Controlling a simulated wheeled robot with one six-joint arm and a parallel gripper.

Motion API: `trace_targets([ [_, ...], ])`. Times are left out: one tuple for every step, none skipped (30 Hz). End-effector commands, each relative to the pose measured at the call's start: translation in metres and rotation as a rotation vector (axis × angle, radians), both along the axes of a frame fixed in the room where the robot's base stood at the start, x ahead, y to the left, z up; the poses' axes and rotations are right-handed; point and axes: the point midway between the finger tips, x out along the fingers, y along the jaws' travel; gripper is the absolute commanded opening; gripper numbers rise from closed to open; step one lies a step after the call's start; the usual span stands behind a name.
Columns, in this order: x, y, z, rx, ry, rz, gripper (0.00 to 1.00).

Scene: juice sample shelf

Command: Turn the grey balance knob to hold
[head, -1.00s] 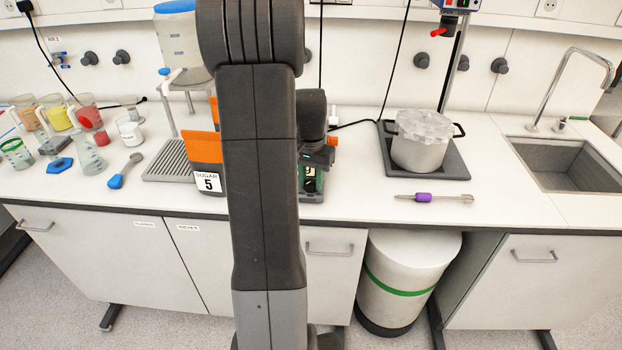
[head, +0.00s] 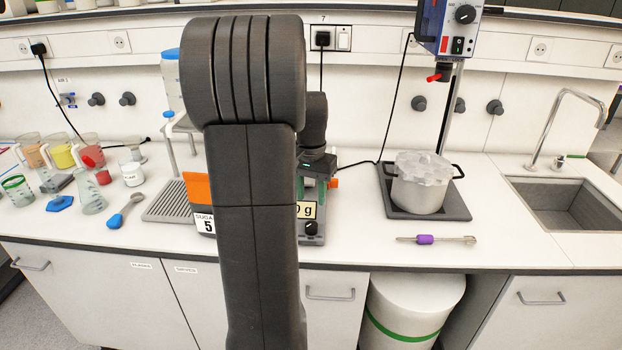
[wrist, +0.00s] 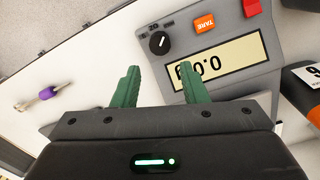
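The balance knob (wrist: 159,43) shows in the wrist view as a dark round dial with a white pointer mark. It sits on the grey balance (wrist: 228,30) beside a display (wrist: 219,61) that appears upside down and reads about 0.0 g. Small labels lie around the knob, too small to read. The knob also shows in the head view (head: 311,228), low on the balance front. My gripper (wrist: 160,78) is open with nothing between its green fingers. The knob is ahead of the fingertips, roughly between their lines, and apart from them.
An orange TARE button (wrist: 205,23) is near the knob. A purple-handled tool (head: 426,239) and a pot on a dark plate (head: 455,207) are to the right.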

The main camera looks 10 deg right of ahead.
Motion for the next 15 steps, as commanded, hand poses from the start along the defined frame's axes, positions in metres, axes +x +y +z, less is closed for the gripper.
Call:
trace_targets([
  [0.001, 0.000, 0.011, -0.001, -0.005, 0.000, 0.40],
  [0.001, 0.000, 0.016, -0.001, -0.004, 0.000, 0.40],
  [0.001, 0.000, 0.023, -0.001, -0.004, 0.000, 0.40],
  [0.001, 0.000, 0.027, -0.001, -0.003, 0.000, 0.40],
  [0.001, 0.000, 0.031, 0.000, -0.002, 0.000, 0.40],
  [0.001, 0.000, 0.036, -0.001, -0.003, 0.000, 0.40],
  [0.001, 0.000, 0.039, 0.000, -0.002, 0.000, 0.40],
  [0.001, 0.000, 0.041, 0.000, -0.002, 0.000, 0.40],
  [0.000, 0.000, 0.043, 0.000, -0.002, 0.000, 0.40],
  [0.000, 0.000, 0.045, 0.000, -0.002, 0.000, 0.40],
  [0.000, 0.000, 0.046, -0.001, -0.001, 0.000, 0.40],
  [0.000, 0.000, 0.046, -0.001, -0.001, 0.000, 0.40],
  [0.000, 0.000, 0.047, 0.000, 0.000, 0.000, 0.40],
  [0.000, 0.000, 0.047, 0.000, 0.000, 0.000, 0.40],
  [0.000, 0.000, 0.047, 0.000, 0.000, 0.000, 0.40],
])
